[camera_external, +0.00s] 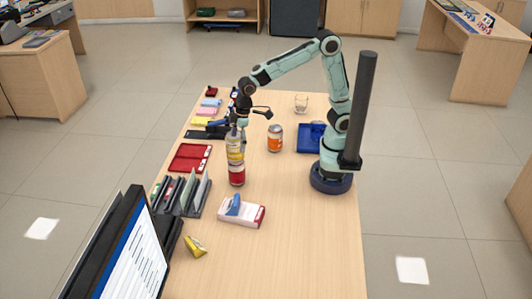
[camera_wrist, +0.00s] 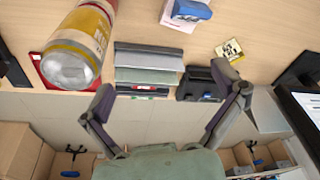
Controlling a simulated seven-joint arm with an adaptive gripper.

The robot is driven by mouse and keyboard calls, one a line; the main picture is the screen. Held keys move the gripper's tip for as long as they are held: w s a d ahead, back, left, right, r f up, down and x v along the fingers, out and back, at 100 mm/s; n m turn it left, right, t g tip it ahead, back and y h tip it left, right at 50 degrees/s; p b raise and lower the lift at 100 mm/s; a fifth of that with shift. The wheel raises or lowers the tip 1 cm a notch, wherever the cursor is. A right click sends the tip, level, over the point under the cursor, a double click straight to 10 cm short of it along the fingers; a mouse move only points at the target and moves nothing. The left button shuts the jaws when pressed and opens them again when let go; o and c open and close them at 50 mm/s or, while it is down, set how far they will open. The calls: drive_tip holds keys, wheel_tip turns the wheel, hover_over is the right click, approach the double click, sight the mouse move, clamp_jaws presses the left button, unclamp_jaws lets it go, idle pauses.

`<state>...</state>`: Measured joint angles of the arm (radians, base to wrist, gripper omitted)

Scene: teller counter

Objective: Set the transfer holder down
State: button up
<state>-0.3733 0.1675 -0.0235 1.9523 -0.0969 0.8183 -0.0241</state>
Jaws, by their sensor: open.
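I cannot tell for sure which thing is the transfer holder. A grey rack with upright dividers (camera_external: 187,196) stands on the counter's left side, and grey slats (camera_wrist: 149,65) show in the wrist view. My gripper (camera_external: 241,118) is above the counter near the top of a bottle with yellow and red bands (camera_external: 236,160). In the wrist view the gripper (camera_wrist: 163,82) has its fingers spread with nothing between them. The bottle (camera_wrist: 82,40) is left of the fingers there. The gripper partly overlaps the bottle's top in the external view.
An orange can (camera_external: 275,139), a glass (camera_external: 301,103) and a blue tray (camera_external: 309,138) stand to the right. A red tray (camera_external: 189,158), a white-and-red box (camera_external: 241,213) and a yellow item (camera_external: 195,246) are nearby. A monitor (camera_external: 130,255) stands front left. The front right counter is clear.

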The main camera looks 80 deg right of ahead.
drive_tip(key=s+d+m+g, duration=0.1)
drive_tip(key=s+d+m, duration=0.1)
drive_tip(key=s+d, duration=0.4)
drive_tip(key=s+d+m+g, duration=0.1)
drive_tip(key=s+d, duration=0.5)
drive_tip(key=s, duration=0.9)
drive_tip(key=shift+d+r+m+h, duration=0.25)
drive_tip(key=shift+r+m+h, duration=0.1)
drive_tip(key=shift+m, duration=0.15)
